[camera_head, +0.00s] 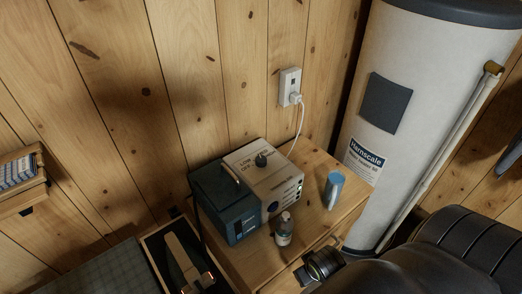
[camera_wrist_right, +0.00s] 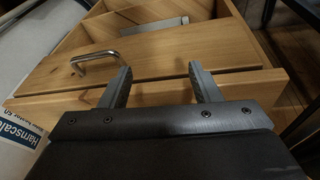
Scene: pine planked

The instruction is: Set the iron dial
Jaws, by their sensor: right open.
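The dial (camera_head: 261,159) is a dark round knob on top of a light-coloured box (camera_head: 276,187) on the wooden cabinet. LOW and OFF are printed left of the knob; its exact setting is too small to tell. My right gripper (camera_wrist_right: 160,86) is open in the right wrist view. Its two fingers point at a wooden drawer front, with nothing seen held between them. In the head view my right arm comes in at the lower right, below and right of the dial and well apart from it.
A dark blue box (camera_head: 224,204) stands left of the dial box. The drawer has a metal handle (camera_wrist_right: 96,60). A white tank (camera_head: 405,110) stands right. A white plug (camera_head: 295,99) sits in the wall outlet.

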